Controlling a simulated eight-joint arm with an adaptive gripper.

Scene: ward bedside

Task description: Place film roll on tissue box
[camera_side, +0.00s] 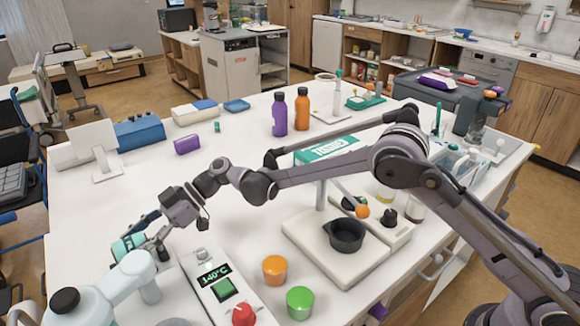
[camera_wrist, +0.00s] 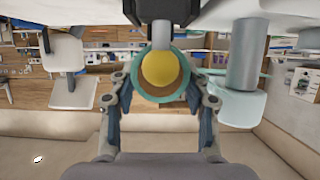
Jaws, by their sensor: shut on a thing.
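The tissue box (camera_side: 318,150), white and teal with lettering, lies on the white table near the middle in the side view, partly hidden behind my arm. My gripper (camera_side: 138,244) is low at the table's left front, far from the box. It is shut on a teal and pale roll, which I take to be the film roll (camera_side: 120,247). In the wrist view, the film roll (camera_wrist: 137,84) shows as a teal ring between the fingers of my gripper (camera_wrist: 160,100), with a round yellow thing at its opening. Whether the roll touches the table is unclear.
A white microscope-like device (camera_side: 133,273) stands close to my gripper. A panel reading 140°C (camera_side: 215,280), orange (camera_side: 274,268) and green (camera_side: 300,300) cups and a scale with a black pan (camera_side: 346,235) stand at the front. Purple (camera_side: 279,115) and orange (camera_side: 302,108) bottles stand behind.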

